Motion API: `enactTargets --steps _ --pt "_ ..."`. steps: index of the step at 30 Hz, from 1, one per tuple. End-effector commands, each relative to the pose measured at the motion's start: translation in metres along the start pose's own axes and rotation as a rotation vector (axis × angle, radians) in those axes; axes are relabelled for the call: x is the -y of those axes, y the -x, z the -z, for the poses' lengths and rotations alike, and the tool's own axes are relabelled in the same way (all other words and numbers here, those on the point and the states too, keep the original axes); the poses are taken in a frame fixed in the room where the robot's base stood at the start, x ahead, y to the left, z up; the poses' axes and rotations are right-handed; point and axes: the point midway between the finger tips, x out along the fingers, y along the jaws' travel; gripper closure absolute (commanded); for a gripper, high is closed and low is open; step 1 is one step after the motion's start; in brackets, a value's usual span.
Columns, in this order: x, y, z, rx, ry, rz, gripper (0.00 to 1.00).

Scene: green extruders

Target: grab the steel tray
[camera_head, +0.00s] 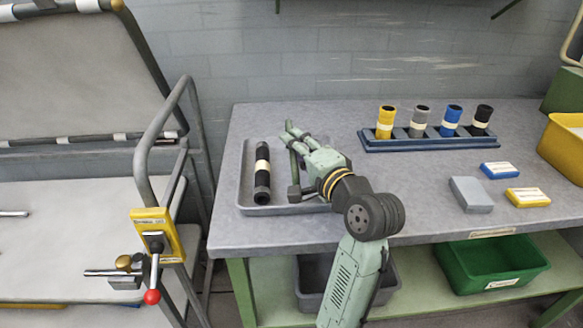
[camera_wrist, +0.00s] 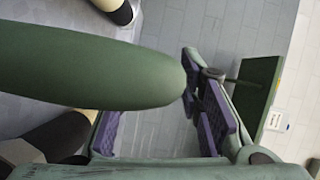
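The steel tray (camera_head: 280,172) is a shallow grey tray lying at the left end of the workbench in the head view. A black cylinder with a cream band (camera_head: 262,172) lies in its left part. My gripper (camera_head: 291,155) is over the tray's right side, covering part of it and its right rim. In the wrist view my gripper (camera_wrist: 158,128) has its purple pads spread apart with nothing visible between them. A large green rounded shape crosses that view and hides part of the scene. I cannot tell whether the gripper touches the tray.
A blue rack (camera_head: 430,143) with several banded cylinders stands at the back of the workbench (camera_head: 370,215). Grey, blue and yellow boxes (camera_head: 471,195) lie to the right, near a yellow bin (camera_head: 565,148). A metal cart with a tubular rail (camera_head: 150,150) stands close on the left.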

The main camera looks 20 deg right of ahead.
Motion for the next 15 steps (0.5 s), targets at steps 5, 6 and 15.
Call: enactTargets --steps 5,6,15 --pt "0.002 -0.021 0.000 -0.001 0.001 0.000 0.67" --pt "0.001 -0.023 0.000 -0.001 0.001 0.000 0.67" --pt "0.000 -0.025 0.000 -0.001 0.001 0.000 0.71"
